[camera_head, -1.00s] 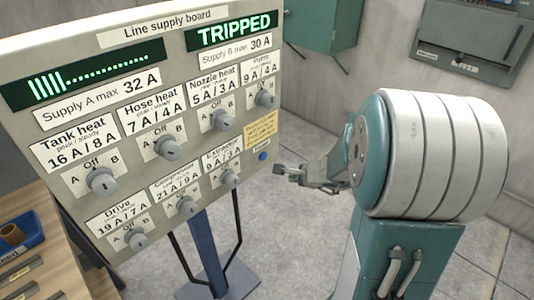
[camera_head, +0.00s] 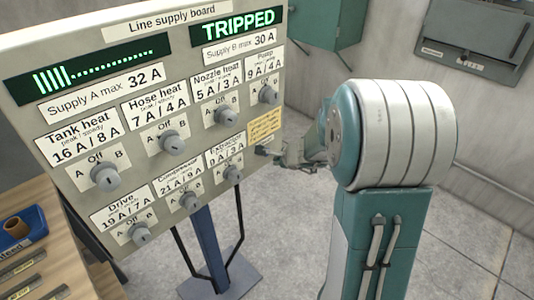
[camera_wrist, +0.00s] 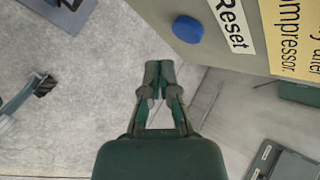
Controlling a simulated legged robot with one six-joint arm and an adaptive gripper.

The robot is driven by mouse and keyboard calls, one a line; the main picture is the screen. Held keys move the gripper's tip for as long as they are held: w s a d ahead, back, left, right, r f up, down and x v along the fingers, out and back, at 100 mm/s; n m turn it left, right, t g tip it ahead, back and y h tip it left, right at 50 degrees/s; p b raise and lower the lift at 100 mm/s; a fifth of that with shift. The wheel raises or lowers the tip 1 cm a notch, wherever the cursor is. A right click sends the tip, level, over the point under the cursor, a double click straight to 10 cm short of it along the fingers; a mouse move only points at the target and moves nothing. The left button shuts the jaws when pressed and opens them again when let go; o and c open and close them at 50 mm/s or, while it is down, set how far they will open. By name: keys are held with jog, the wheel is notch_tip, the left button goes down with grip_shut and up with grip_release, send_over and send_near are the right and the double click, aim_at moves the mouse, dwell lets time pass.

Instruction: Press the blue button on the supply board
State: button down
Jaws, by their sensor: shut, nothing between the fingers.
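The cream supply board (camera_head: 60,42) fills the left of the head view, with several grey knobs and a right display reading TRIPPED. The blue button (camera_wrist: 187,30) shows in the wrist view beside a Reset label (camera_wrist: 231,22). My gripper (camera_head: 262,151) is at the board's right edge in the head view, where it hides the button. In the wrist view my gripper (camera_wrist: 158,72) is shut and empty. Its tips lie below and left of the button, with a visible gap in the picture. Whether they touch the board cannot be told.
A blue post (camera_head: 206,250) carries the board. A wooden bench (camera_head: 75,245) with a blue bin (camera_head: 22,228) stands at the lower left. Grey and green wall boxes (camera_head: 480,35) hang behind.

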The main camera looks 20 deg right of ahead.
jog(key=shift+w+a, duration=0.3)
jog(key=shift+w, duration=0.45)
dwell(0.9)
jog(key=shift+w+a, duration=0.15)
jog(key=shift+w, duration=0.2)
jog(key=shift+w+a+r, duration=0.1)
jog(key=shift+w, duration=0.3)
dwell(0.8)
jog(key=shift+s+d, duration=0.25)
jog(key=shift+s, duration=0.6)
jog(key=s, duration=0.1)
jog(key=s+d, duration=0.1)
jog(key=s, duration=0.2)
jog(key=shift+s+d, duration=0.35)
